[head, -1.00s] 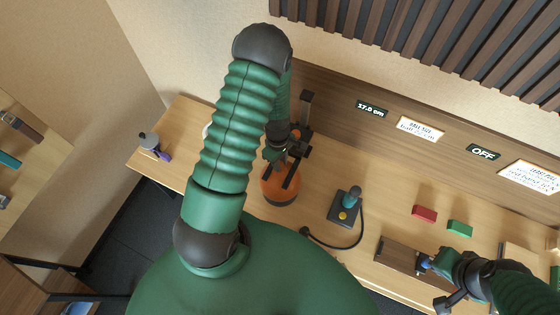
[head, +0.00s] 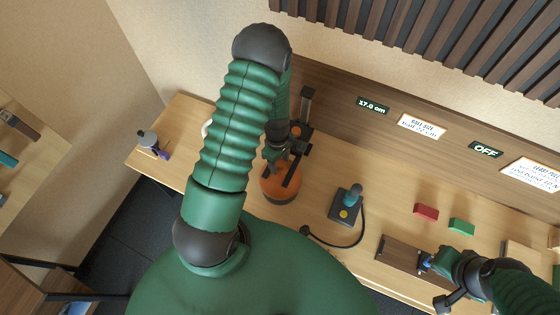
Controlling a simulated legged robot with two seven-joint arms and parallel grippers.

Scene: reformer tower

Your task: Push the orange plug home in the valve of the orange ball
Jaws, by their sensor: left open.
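The orange ball (head: 281,188) sits on the wooden table near the back panel, with a dark band low on its front. My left gripper (head: 289,168) is over the top of the ball, its dark fingers pointing down at it, and it is open. The orange plug and the valve cannot be made out; the gripper and arm cover the ball's top. My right gripper (head: 436,265) is at the lower right, by a dark wooden block with a small blue piece at its fingers. I cannot tell whether it is open or shut.
A dark box with a teal handle and yellow button (head: 346,206) stands right of the ball, with a black hose. A red block (head: 426,212) and a green block (head: 461,227) lie farther right. A dark upright post (head: 305,106) stands behind the ball. A grey and purple item (head: 152,144) is at left.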

